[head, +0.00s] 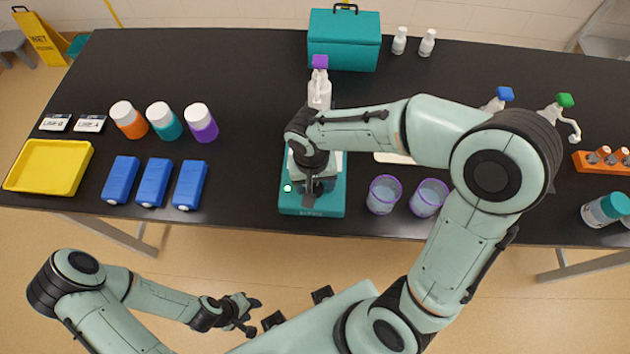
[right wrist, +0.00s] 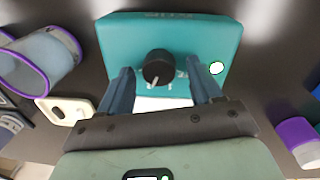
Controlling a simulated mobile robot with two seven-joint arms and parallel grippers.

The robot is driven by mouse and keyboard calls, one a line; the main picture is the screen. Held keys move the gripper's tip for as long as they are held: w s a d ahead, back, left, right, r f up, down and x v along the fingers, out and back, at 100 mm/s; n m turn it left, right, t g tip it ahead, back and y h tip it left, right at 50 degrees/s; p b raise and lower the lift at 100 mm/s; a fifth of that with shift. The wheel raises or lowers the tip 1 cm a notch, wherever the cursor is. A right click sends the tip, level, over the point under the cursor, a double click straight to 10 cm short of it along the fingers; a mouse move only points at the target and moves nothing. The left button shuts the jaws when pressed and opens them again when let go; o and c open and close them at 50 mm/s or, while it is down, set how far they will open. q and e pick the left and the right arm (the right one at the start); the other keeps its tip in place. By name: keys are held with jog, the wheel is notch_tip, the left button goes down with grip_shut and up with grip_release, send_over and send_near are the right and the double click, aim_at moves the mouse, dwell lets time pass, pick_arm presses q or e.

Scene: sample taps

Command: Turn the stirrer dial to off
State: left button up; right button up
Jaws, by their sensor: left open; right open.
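The teal stirrer (head: 297,205) stands at the front middle of the black table, with a lit white-green indicator (head: 287,188) at its left. In the right wrist view the stirrer (right wrist: 115,40) shows its black round dial (right wrist: 158,67) with a pale pointer line, and the lit indicator (right wrist: 216,68). My right gripper (head: 318,197) is over the stirrer's front and hides the dial in the head view. In the right wrist view the right gripper (right wrist: 160,80) is open, its fingers either side of the dial; contact cannot be told. My left gripper (head: 245,315) is open and empty, off the table's front edge.
Two purple-rimmed beakers (head: 384,194) (head: 429,197) stand just right of the stirrer. A white tap bottle (head: 319,92) stands behind it. Blue boxes (head: 153,183), capped bottles (head: 165,121) and a yellow tray (head: 48,167) are at left. The table between boxes and stirrer is clear.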

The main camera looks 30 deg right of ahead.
jog(key=c, duration=1.1)
jog(key=shift+o, duration=0.2)
jog(key=n, duration=0.3)
jog(key=shift+n+b, duration=0.3)
jog(key=shift+b, duration=0.05)
jog(key=n, duration=0.4)
jog(key=shift+s+a+n, duration=0.1)
jog(key=shift+n, duration=0.2)
jog(key=n, duration=0.4)
jog(key=shift+n+t, duration=0.3)
pick_arm(q)
jog(key=shift+s+f, duration=0.1)
pick_arm(e)
jog(key=shift+s+n, duration=0.1)
jog(key=shift+n, duration=2.4)
